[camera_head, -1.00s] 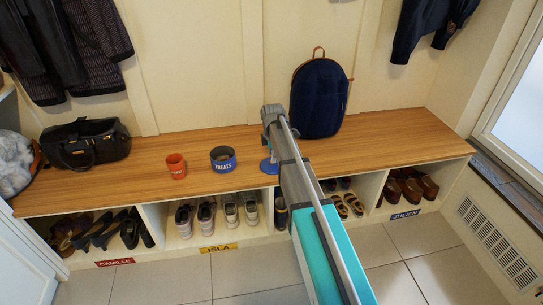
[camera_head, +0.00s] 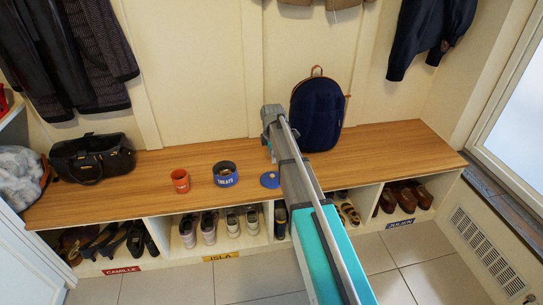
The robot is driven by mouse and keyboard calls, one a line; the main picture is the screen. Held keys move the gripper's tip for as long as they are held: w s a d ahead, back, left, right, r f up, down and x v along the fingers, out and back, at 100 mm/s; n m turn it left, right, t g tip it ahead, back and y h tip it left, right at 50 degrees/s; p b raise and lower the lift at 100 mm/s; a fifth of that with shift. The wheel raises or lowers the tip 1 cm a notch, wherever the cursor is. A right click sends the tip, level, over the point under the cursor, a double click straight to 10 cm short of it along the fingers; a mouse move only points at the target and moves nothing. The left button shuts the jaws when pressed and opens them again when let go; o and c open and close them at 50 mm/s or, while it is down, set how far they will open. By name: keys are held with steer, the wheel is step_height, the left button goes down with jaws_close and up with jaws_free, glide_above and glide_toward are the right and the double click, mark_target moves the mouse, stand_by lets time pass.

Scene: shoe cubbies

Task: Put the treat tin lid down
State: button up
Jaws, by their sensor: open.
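The treat tin lid (camera_head: 269,181) is a blue disc lying flat on the wooden bench, just left of my arm. The open treat tin (camera_head: 225,175), blue with white lettering and a dark inside, stands to its left. My gripper (camera_head: 268,150) hangs below the wrist at the arm's far end, above the lid and apart from it. It is open and looks empty, though my arm hides much of it. The lid's right edge is close to my arm in the picture.
An orange cup (camera_head: 180,181) stands left of the tin. A black bag (camera_head: 92,158) sits at the bench's left end and a navy backpack (camera_head: 318,113) stands behind my arm. The wooden bench (camera_head: 400,150) is clear at right. Shoes fill cubbies below.

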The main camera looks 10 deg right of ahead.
steer(key=shift+r+p, duration=0.55)
steer(key=shift+r, duration=0.25)
steer(key=s+m, duration=1.8)
steer(key=s, duration=1.1)
steer(key=shift+a, duration=0.15)
step_height(320, 180, up, 31)
steer(key=p, duration=3.1)
